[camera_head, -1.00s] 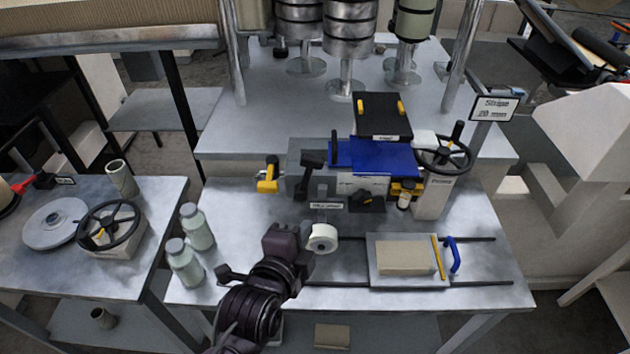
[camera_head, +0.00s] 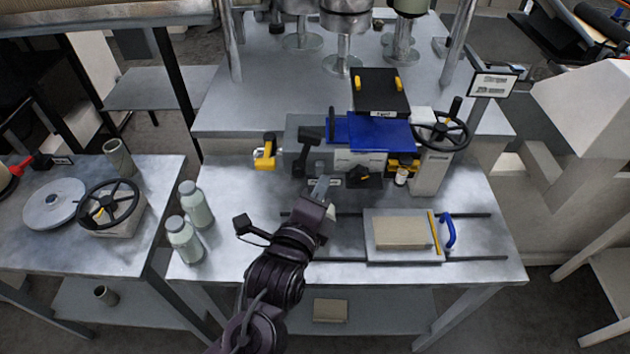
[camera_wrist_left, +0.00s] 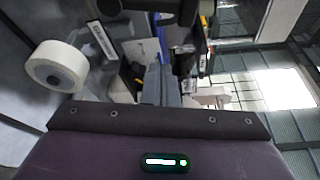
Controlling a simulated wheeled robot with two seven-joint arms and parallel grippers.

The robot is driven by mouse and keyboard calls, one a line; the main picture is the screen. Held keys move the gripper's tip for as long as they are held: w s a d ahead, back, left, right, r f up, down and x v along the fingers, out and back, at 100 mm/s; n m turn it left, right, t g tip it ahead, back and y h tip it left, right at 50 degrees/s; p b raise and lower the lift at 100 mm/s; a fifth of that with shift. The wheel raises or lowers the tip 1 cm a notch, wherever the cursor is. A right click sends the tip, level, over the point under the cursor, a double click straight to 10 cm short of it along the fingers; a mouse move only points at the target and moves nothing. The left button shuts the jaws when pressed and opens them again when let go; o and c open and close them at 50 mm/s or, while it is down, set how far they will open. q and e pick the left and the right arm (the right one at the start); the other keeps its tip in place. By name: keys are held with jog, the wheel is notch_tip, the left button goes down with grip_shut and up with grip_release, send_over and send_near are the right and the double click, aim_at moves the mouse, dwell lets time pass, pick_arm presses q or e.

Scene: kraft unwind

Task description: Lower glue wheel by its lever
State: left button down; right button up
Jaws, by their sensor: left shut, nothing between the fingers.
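The black lever (camera_head: 309,140) stands upright on the grey block at the left of the blue machine (camera_head: 370,132). A black part that may be its lower end shows at the top of the left wrist view (camera_wrist_left: 184,12). My left gripper (camera_head: 321,186) is shut and empty, its grey fingers pointing at the machine just below the lever, apart from it in the head view. The fingers also show in the left wrist view (camera_wrist_left: 161,84). The white wheel (camera_wrist_left: 57,67) is left of the fingers there; in the head view it is mostly hidden behind my gripper. My right gripper is out of view.
A yellow-handled part (camera_head: 265,155) sits left of the lever and a black knob (camera_head: 364,177) right of it. Two bottles (camera_head: 184,240) stand left of my arm. A tray with a cardboard block (camera_head: 402,233) lies on rails at the right.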

aim_at(308, 153)
pick_arm(q)
jog(key=w+p, duration=0.1)
jog(key=w, duration=0.1)
jog(key=w+a+p, duration=0.1)
jog(key=w, duration=0.2)
jog(key=w+p, duration=0.2)
jog(key=shift+w+a+r, duration=0.15)
jog(key=shift+a, duration=0.1)
